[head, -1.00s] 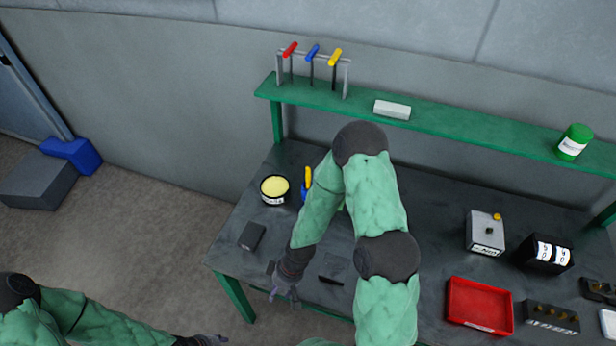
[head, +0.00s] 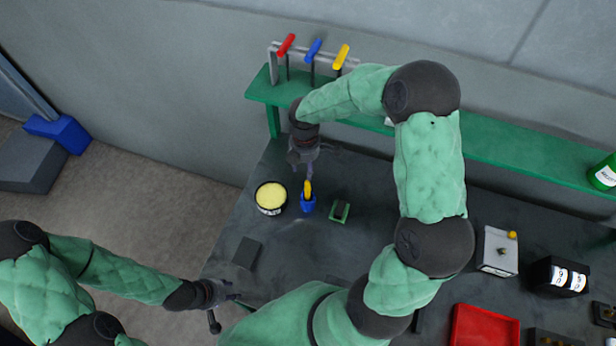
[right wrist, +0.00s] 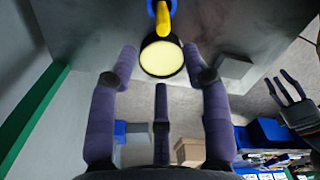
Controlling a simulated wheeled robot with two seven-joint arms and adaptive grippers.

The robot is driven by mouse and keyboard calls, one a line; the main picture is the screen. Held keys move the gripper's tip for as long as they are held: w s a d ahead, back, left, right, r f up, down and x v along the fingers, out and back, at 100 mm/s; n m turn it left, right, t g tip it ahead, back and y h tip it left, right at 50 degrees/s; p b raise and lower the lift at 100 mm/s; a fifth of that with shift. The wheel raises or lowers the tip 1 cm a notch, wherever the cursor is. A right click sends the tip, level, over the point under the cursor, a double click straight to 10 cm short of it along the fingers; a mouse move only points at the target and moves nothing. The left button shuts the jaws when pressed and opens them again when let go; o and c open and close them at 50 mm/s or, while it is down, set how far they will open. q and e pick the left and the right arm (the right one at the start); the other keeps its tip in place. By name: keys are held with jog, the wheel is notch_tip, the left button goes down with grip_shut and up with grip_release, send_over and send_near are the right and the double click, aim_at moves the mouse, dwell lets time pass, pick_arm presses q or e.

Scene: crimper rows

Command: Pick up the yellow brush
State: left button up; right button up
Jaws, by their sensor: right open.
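The yellow brush (head: 308,187) stands upright in a small blue holder (head: 308,205) on the dark bench, just right of a round tub with a pale yellow top (head: 271,196). My right gripper (head: 302,170) is open and empty, close above the brush's top end in the head view. In the right wrist view the brush (right wrist: 163,20) shows at the top, beyond the spread fingers (right wrist: 159,65), with the tub (right wrist: 162,58) below it. My left gripper (head: 226,302) is open and empty, off the bench's front left edge.
A green shelf (head: 262,95) behind carries a rack with red, blue and yellow handles (head: 313,50). A small green block with a dark top (head: 340,211) stands right of the holder. A dark box (head: 247,252) lies near the front left edge. A red tray (head: 484,328) is at the front right.

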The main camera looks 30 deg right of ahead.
aim_at(308, 185)
jog(key=shift+s+f, duration=0.15)
jog(key=shift+s, duration=0.05)
notch_tip(308, 185, down, 4)
jog(key=shift+r, duration=0.15)
jog(key=shift+d+f, duration=0.1)
jog(key=shift+f, duration=0.4)
jog(key=shift+s+f, duration=0.15)
jog(key=shift+f, duration=0.25)
notch_tip(308, 185, down, 4)
jog(key=shift+s+d+f, duration=0.1)
jog(key=shift+d+f, duration=0.05)
jog(key=shift+f, duration=0.1)
grip_shut()
